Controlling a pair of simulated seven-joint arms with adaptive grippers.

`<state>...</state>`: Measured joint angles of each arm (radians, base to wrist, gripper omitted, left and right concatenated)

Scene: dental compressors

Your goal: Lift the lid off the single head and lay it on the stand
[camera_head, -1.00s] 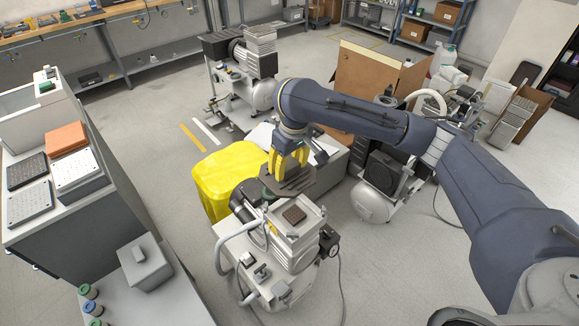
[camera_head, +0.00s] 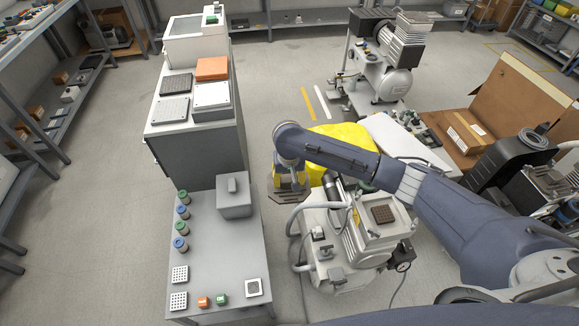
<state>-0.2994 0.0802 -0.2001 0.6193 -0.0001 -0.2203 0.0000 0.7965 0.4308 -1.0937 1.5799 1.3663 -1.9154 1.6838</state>
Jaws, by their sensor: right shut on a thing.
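My right gripper (camera_head: 288,183), with yellow fingers, is shut on the lid (camera_head: 289,197), a dark flat piece mostly hidden by the gripper and arm. It holds the lid at the left side of the single head (camera_head: 383,222), a light grey compressor head whose top is open and shows a brown gridded square inside. The low grey stand (camera_head: 220,262) is to the left of the compressor, apart from the lid. My left gripper is not in view.
The stand bears a grey box with a knob (camera_head: 234,196), several capped jars and small blocks. A taller grey cabinet (camera_head: 200,150) is behind it. A yellow cover (camera_head: 345,140) is behind my right arm. The stand's middle is clear.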

